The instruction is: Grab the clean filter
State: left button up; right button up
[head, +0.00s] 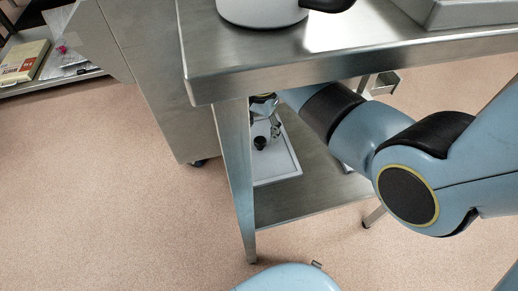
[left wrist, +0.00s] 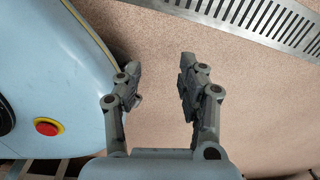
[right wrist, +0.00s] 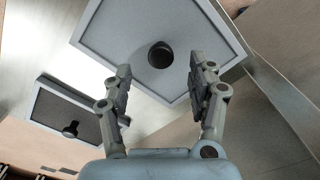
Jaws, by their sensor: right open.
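A pale filter panel (right wrist: 115,35) with a light frame and a dark round knob (right wrist: 160,55) lies on the steel lower shelf; in the head view the panel (head: 288,166) shows beneath the table. A smaller, darker grey panel (right wrist: 52,118) with its own knob lies to its left in the right wrist view. My right gripper (right wrist: 160,72) is open, its fingertips on either side of the pale panel's knob in the picture; contact cannot be told. In the head view this gripper (head: 273,128) is partly hidden by the table edge. My left gripper (left wrist: 160,68) is open and empty above the floor.
The steel table top (head: 330,62) and its leg (head: 238,170) stand close to my right arm. A white pot (head: 260,10) stands on top. A steel cabinet (head: 160,75) is at left. A floor grate (left wrist: 250,15) shows in the left wrist view. The floor at left is clear.

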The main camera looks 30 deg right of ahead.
aim_at(260, 140)
jog(key=shift+f, duration=0.5)
notch_tip(260, 140, down, 4)
jog(key=b, duration=0.2)
jog(key=shift+b, duration=0.35)
jog(key=shift+f, duration=0.15)
pick_arm(q)
jog(key=w, duration=0.1)
jog(key=w+a+f, duration=0.1)
jog(key=w+f, duration=0.1)
jog(key=shift+w+a, duration=0.25)
pick_arm(e)
jog(key=shift+c, duration=0.3)
grip_shut()
